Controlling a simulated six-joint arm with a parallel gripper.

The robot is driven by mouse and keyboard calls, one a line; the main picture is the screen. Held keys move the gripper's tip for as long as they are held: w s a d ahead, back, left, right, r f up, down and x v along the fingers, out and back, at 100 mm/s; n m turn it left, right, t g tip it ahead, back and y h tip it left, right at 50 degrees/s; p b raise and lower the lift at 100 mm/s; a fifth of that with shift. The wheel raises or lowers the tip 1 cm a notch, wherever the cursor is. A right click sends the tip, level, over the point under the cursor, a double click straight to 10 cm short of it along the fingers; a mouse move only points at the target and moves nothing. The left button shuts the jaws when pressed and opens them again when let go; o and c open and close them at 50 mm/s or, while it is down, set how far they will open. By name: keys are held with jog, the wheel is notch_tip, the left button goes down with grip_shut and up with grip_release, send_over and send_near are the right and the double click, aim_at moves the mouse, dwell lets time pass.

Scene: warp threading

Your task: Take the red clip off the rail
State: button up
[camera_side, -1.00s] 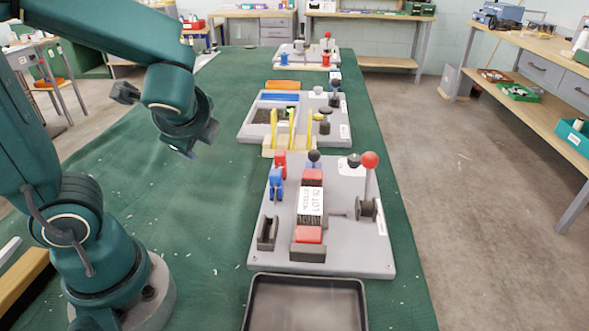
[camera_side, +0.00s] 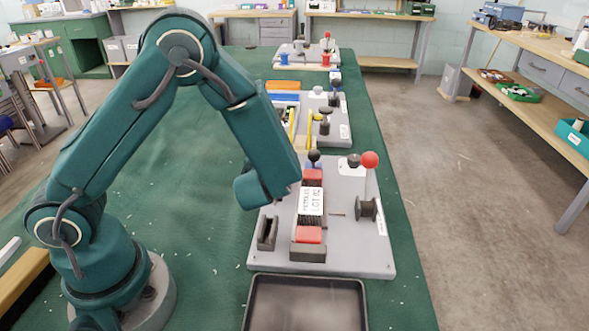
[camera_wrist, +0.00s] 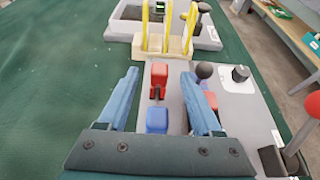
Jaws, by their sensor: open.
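The red clip (camera_wrist: 158,77) shows in the wrist view on a thin dark rail (camera_wrist: 157,93), toward its far end. A blue clip (camera_wrist: 157,119) sits on the same rail, nearer to me. My gripper (camera_wrist: 160,76) is open, its two blue fingers on the left and right of the clips with visible gaps. It looks empty. Whether the fingers are down at clip height I cannot tell. In the side view my arm hides both clips, the rail and the fingers.
Yellow uprights (camera_wrist: 146,28) stand beyond the red clip.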

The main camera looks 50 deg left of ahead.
jog(key=shift+x, duration=1.3)
grip_shut()
jog(key=shift+r, duration=0.1)
